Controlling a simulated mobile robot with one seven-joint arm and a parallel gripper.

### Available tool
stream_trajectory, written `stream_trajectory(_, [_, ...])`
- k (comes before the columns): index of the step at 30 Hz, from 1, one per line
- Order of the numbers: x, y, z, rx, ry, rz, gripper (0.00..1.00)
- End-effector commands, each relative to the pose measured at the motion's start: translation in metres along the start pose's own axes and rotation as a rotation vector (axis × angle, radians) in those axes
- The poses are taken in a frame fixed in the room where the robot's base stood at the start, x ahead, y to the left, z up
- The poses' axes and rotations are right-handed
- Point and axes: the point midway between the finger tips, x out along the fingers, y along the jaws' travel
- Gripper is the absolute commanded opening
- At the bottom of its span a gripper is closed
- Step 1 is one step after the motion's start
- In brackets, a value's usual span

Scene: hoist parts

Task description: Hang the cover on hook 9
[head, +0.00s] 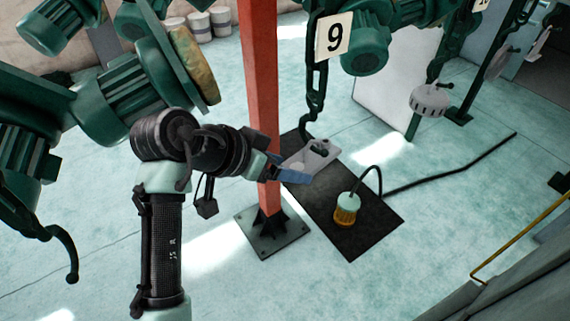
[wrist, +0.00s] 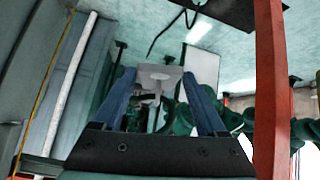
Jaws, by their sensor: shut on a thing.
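The cover (head: 306,162) is a light grey plate, tilted, at the end of my gripper (head: 285,174). My gripper's blue fingers are shut on it. In the wrist view the cover (wrist: 158,74) shows between the two fingertips (wrist: 160,90). Hook 9 (head: 304,130) hangs on a dark green chain below a white plate marked 9 (head: 333,36). In the head view the lower end of the hook overlaps the upper part of the cover. I cannot tell whether the hook passes through the cover or is only in front of it.
A red post (head: 258,95) stands close beside my gripper. A dark mat (head: 352,228) on the floor bears a yellow and pale green lamp-like thing (head: 346,210) with a cable. Green hoists hang on both sides. Another round grey part (head: 430,100) hangs at the right.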

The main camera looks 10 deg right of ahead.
Motion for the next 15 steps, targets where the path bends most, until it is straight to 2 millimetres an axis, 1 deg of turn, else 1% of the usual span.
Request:
stream_trajectory(1, [-0.0007, -0.0001, -0.0008, 0.001, 0.002, -0.001, 0.0])
stream_trajectory(2, [-0.0007, -0.0002, -0.0008, 0.001, 0.002, -0.001, 0.76])
stream_trajectory(3, [-0.0007, -0.0001, -0.0008, 0.001, 0.002, -0.001, 0.83])
stream_trajectory(6, [-0.0006, -0.0002, -0.0007, 0.001, 0.002, -0.001, 1.0])
stream_trajectory(12, [0.0001, -0.0001, 0.0004, 0.0, -0.001, 0.0, 1.0])
stream_trajectory(15, [-0.0029, -0.0007, 0.0006, 0.0, 0.0, -0.002, 1.0])
